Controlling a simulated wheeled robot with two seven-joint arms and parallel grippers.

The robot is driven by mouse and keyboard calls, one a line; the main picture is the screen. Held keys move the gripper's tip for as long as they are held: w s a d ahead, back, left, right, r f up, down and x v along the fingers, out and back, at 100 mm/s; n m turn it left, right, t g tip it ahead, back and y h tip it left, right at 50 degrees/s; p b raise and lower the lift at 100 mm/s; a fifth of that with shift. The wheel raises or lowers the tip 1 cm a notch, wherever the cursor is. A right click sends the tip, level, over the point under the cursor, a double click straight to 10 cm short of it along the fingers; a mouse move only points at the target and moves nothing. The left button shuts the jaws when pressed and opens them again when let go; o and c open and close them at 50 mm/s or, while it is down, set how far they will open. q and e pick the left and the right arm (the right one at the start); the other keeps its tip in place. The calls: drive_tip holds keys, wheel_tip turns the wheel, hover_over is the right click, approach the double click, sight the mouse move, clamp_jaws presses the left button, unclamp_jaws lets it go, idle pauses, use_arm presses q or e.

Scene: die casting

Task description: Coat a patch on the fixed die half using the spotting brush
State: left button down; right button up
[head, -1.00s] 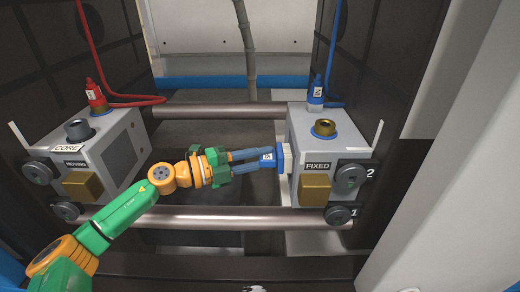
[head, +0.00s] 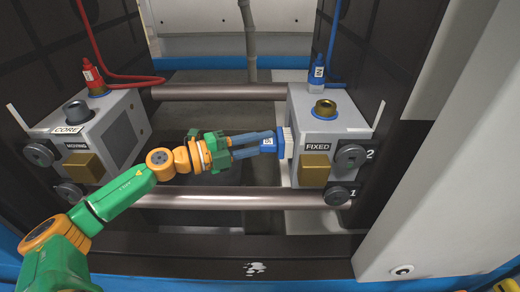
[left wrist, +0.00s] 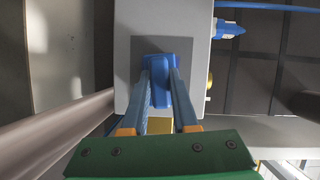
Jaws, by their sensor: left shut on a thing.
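The spotting brush is a blue block (head: 268,145) with pale bristles on its right side. My left gripper (head: 262,145) is shut on it, and its two long blue fingers clasp the block. The fixed die half (head: 308,115) is the grey block marked FIXED, at the right. The bristles are at its left face and appear to touch it; exact contact is hard to tell. In the left wrist view the brush (left wrist: 160,80) lies over a darker grey square patch (left wrist: 190,60) on that face, and its bristles are hidden.
The moving die half (head: 110,125), marked CORE, stands at the left with a red hose (head: 125,78). Two horizontal tie bars (head: 220,198) run between the sides, one in front and one behind. The space between the die halves is otherwise open.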

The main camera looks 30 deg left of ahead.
use_arm(q)
drive_tip(key=w, duration=0.1)
drive_tip(key=w+a, duration=0.1)
drive_tip(key=w, duration=0.1)
drive_tip(key=shift+w+a, duration=0.4)
drive_tip(key=s+a+b, duration=0.4)
drive_tip(key=a+b, duration=0.1)
drive_tip(key=a, duration=0.3)
idle(0.6)
